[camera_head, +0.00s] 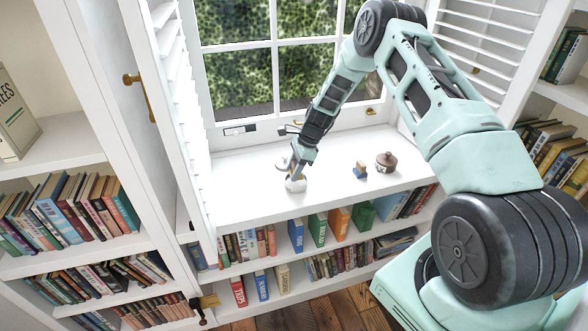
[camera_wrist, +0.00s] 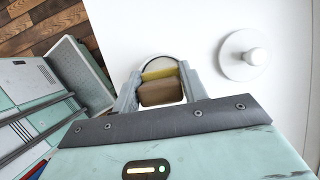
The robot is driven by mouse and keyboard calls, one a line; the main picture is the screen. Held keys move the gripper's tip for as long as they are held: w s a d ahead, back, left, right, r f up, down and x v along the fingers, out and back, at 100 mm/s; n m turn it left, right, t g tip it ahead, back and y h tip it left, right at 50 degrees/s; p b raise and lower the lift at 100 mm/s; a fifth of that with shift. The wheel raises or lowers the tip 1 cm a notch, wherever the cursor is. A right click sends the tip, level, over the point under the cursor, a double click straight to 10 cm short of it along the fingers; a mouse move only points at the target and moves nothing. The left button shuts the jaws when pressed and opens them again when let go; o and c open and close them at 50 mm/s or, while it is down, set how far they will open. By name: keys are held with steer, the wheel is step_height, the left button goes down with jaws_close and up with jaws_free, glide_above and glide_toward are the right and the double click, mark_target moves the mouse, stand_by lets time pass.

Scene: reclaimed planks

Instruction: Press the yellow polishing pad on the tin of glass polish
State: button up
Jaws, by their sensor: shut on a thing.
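My gripper (camera_wrist: 158,88) is shut on the polishing pad (camera_wrist: 162,93), a brown block with a yellow face showing along its far edge (camera_wrist: 160,73). The pad sits between the two grey fingers. Right under it is a round white tin (camera_wrist: 160,59) with a thin dark rim, partly hidden by the pad and fingers. In the head view, my gripper (camera_head: 298,168) points down over the small white tin (camera_head: 295,186) on the white window sill. The pad is hidden there. I cannot tell whether the pad touches the tin's contents.
A white round lid with a knob (camera_wrist: 246,57) lies beside the tin in the wrist view. On the sill (camera_head: 245,175) to the right stand a blue and brown item (camera_head: 360,170) and a brown lidded pot (camera_head: 386,162).

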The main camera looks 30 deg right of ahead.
mark_target(294, 164)
steer(key=shift+f+b, duration=0.5)
steer(key=shift+f, duration=0.3)
stand_by(0.8)
stand_by(0.5)
steer(key=shift+r+p, duration=2.5)
steer(key=shift+r, duration=1.05)
